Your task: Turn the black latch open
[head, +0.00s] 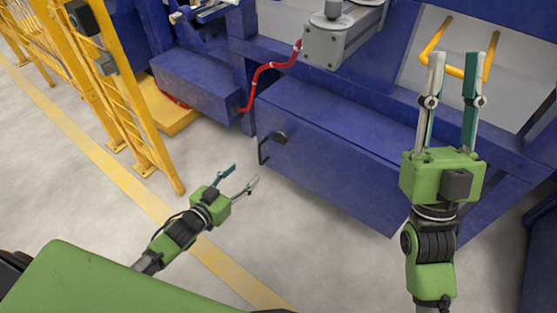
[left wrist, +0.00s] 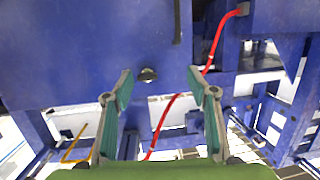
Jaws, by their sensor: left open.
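The black latch (head: 280,137) is a small round knob on the front of a blue cabinet (head: 330,170), near its left end. It also shows in the left wrist view (left wrist: 148,74), between my left fingertips in the picture. My left gripper (head: 245,173) is open and empty, in front of the cabinet, below and left of the latch and apart from it. My right gripper (head: 455,58) is raised at the right, its two fingers spread and nothing between them.
A thin black handle (head: 263,152) sits at the cabinet's left edge, and it shows in the left wrist view (left wrist: 178,20). A red hose (head: 257,80) runs above the cabinet. A yellow fence (head: 110,90) stands at the left. The grey floor (head: 300,235) before the cabinet is clear.

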